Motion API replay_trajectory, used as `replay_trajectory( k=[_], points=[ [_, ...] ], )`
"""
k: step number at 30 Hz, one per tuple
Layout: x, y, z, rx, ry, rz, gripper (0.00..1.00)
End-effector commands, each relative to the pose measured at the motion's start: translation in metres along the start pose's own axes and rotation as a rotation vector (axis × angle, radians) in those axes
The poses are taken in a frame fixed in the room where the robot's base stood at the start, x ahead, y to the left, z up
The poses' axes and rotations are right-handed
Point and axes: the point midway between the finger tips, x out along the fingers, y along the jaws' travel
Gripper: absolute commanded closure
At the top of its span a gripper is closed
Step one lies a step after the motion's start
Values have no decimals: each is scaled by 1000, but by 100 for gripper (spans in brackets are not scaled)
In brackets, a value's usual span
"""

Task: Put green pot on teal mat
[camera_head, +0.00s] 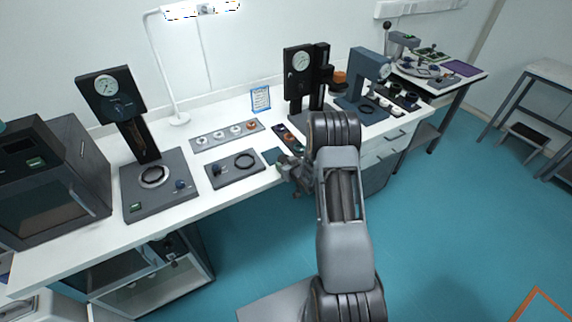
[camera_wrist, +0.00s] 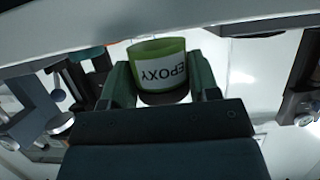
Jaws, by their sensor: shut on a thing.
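The green pot (camera_wrist: 172,48), with a white label reading EPOXY, shows upside down in the wrist view. It sits between the two fingers of my gripper (camera_wrist: 162,75), which is shut on it. In the head view my gripper (camera_head: 293,172) is at the front edge of the white bench, and I cannot make out the pot there. My gripper partly covers that area.
A dark plate with a black ring (camera_head: 236,168) lies left of the mat. Behind it is a grey strip with several round pieces (camera_head: 226,135). A dark tray (camera_head: 287,137) and a gauge stand (camera_head: 297,82) are behind my gripper. The bench's front edge is close.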

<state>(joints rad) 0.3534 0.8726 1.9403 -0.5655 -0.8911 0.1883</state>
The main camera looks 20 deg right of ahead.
Motion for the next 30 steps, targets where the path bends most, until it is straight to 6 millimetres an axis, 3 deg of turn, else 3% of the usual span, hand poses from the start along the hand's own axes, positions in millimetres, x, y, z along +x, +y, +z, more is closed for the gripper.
replay_trajectory(
  k=[17, 18, 25, 30],
  points=[
    [5, 0, 12, -1, 1, 1, 73],
    [4, 0, 11, 0, 1, 1, 43],
    [4, 0, 10, 0, 0, 1, 21],
    [4, 0, 10, 0, 0, 1, 19]
  ],
)
